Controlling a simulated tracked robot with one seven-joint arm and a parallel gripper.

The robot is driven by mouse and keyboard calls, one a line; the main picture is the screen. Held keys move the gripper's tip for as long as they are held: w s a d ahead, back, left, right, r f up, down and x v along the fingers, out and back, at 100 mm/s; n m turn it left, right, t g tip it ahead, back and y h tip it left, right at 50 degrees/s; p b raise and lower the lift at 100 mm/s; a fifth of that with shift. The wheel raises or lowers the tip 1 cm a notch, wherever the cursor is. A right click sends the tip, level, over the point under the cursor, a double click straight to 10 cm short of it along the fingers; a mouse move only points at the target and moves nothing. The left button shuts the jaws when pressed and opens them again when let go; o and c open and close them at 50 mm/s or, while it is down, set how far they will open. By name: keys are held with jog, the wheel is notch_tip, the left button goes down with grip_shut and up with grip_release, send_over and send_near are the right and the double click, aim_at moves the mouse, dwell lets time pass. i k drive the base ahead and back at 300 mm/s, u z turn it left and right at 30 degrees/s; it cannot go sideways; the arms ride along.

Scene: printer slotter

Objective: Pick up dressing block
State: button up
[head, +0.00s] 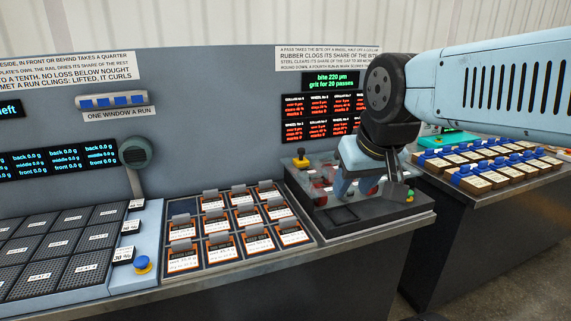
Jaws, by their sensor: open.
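My gripper (372,190) hangs at the end of my light blue arm, pointing down over the dark grey machine (340,222) on the middle bench. Its jaws are open, and I see nothing held between them. Red round parts (322,186) sit on the machine beside and behind the jaws, partly hidden. Two rows of tan blocks with blue tops and white labels (478,182) stand on the right bench, clear of my gripper. I cannot read their labels or tell for sure which thing is the dressing block.
Orange-and-black labelled items (220,245) fill a tray left of the machine. Dark mesh plates (45,250) lie further left, near a blue button (143,263). A yellow-based knob (300,158) rises at the machine's back. A teal item (447,139) stands behind the tan blocks. A gap separates the benches.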

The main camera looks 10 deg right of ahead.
aim_at(302, 162)
jog(key=u, duration=1.4)
jog(key=k, duration=0.8)
jog(key=z, duration=1.25)
jog(key=i, duration=1)
jog(key=u, duration=0.05)
